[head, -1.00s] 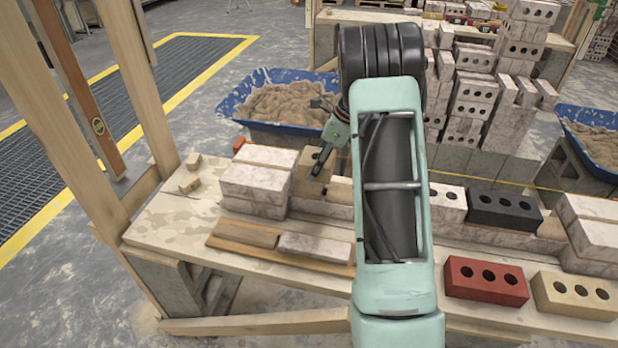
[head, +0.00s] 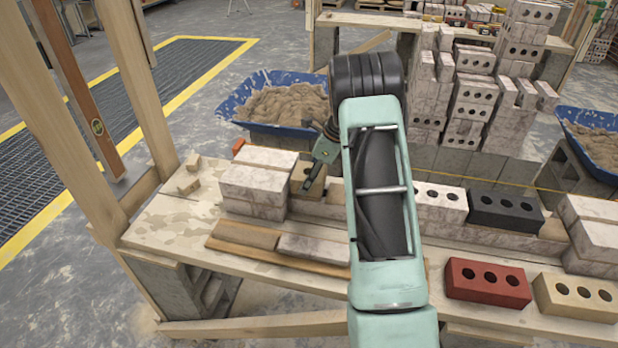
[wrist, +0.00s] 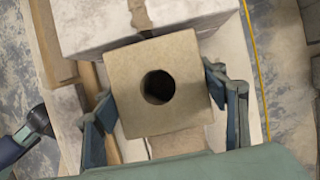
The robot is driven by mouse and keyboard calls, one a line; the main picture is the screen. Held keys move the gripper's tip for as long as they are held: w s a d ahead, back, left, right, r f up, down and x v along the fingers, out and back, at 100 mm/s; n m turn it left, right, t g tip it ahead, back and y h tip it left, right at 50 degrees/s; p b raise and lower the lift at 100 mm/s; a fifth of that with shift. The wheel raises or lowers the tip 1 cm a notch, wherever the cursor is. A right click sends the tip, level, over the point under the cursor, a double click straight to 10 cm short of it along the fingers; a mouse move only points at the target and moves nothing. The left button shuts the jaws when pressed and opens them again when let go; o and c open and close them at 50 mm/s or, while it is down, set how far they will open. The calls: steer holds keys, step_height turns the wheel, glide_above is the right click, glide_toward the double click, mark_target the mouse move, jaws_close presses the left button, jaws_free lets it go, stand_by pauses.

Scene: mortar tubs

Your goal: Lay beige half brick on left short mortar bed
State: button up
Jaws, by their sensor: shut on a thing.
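The beige half brick (head: 311,182) is a small tan block with one round hole. In the wrist view (wrist: 185,70) it fills the middle, hole facing the camera, with finger pads of my gripper (wrist: 160,100) on both sides of it. In the head view my gripper (head: 308,178) holds it just right of the left white brick stack. A tan patch (wrist: 178,142), seemingly the left short mortar bed, shows just below the brick in the wrist view; most of it is hidden. I cannot tell whether the brick touches it.
The left stack of whitish bricks (head: 255,190) stands close beside the held brick. A white cored brick (head: 440,203) and a black brick (head: 505,210) lie farther right on the wall. Red (head: 487,283) and beige full bricks (head: 575,298) lie in front. A blue mortar tub (head: 255,127) stands behind.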

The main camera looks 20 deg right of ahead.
steer(key=o, duration=2)
steer(key=shift+o, duration=0.2)
steer(key=p+v, duration=0.1)
steer(key=v, duration=1.1)
steer(key=shift+r, duration=0.15)
